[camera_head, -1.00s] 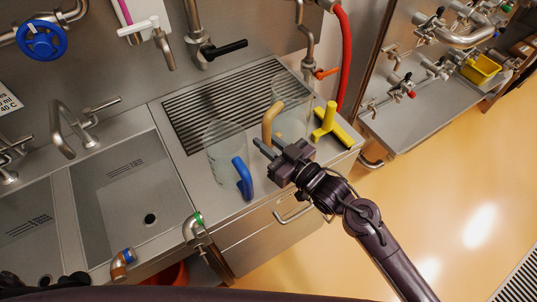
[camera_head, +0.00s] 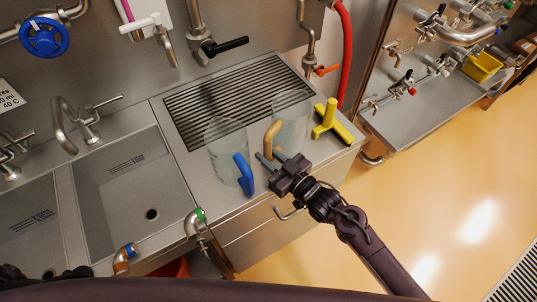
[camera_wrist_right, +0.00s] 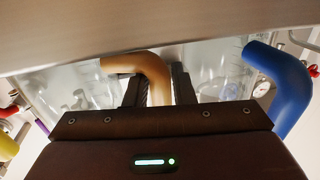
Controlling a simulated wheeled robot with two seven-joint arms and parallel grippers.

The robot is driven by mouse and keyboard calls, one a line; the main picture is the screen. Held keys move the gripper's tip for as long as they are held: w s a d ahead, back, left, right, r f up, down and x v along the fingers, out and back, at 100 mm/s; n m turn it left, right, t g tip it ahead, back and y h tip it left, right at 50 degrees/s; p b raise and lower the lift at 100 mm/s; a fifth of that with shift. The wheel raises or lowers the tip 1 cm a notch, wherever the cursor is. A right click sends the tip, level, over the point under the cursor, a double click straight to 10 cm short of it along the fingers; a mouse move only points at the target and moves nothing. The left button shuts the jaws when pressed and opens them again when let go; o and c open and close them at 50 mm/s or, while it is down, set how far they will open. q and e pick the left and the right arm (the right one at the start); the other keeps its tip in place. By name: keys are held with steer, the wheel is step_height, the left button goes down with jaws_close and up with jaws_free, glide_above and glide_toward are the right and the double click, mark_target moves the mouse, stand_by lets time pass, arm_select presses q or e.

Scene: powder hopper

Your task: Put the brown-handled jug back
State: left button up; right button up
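The brown-handled jug (camera_head: 292,125) is clear, with a tan-brown handle (camera_head: 271,136). It is at the right part of the steel counter, and I cannot tell whether its base touches the counter. My right gripper (camera_head: 269,156) has its fingers on either side of the handle's lower part. In the right wrist view the brown handle (camera_wrist_right: 152,68) fills the gap between the two fingers. The blue-handled jug (camera_head: 225,146) stands to the left, its blue handle (camera_head: 243,172) close to my right gripper. My left gripper is not in clear view.
A slatted drain grid (camera_head: 235,103) lies behind the jugs. A steel sink (camera_head: 125,190) is at the left, and a lever tap (camera_head: 218,47) is on the back wall.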

steer(key=o, duration=0.3)
steer(key=shift+r, duration=0.1)
steer(key=shift+b+v, duration=1.15)
steer(key=shift+v, duration=4.85)
